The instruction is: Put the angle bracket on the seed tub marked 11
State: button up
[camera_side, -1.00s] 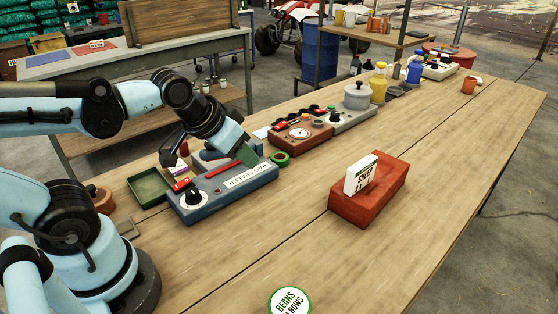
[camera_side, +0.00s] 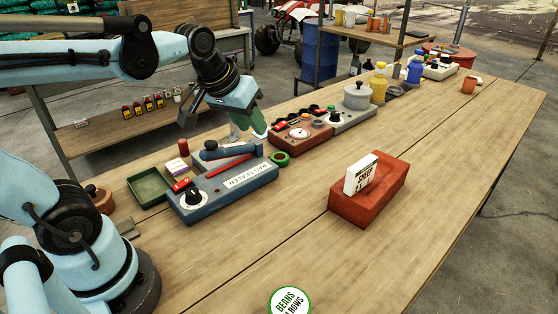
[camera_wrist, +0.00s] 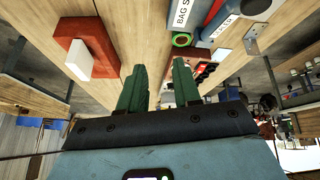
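My gripper (camera_side: 247,123) is raised behind the bag sealer, near the back edge of the bench. In the wrist view its two green fingers (camera_wrist: 158,90) stand apart with nothing between them. A small grey metal plate with a hole (camera_wrist: 252,40) lies near the bench edge in the wrist view; it may be the angle bracket, but I cannot tell for sure. A flat grey piece (camera_side: 128,228) near my base in the side view is also unclear. I cannot make out any seed tub marked 11.
A red brick (camera_side: 370,203) bears a white packet (camera_side: 361,174). A round beans label (camera_side: 290,300) is in front.

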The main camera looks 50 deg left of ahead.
jog(key=w+a+r+n+g, duration=0.2)
jog(key=w+a+r+n, duration=0.1)
jog(key=w+a+n, duration=0.3)
jog(key=n+g, duration=0.4)
jog(key=n, duration=0.6)
send_over(234, 136)
notch_tip(234, 136, down, 9)
jog(key=shift+h, duration=0.3)
notch_tip(234, 136, down, 12)
jog(key=shift+w+r, duration=0.1)
jog(key=shift+r, duration=0.1)
grip_shut()
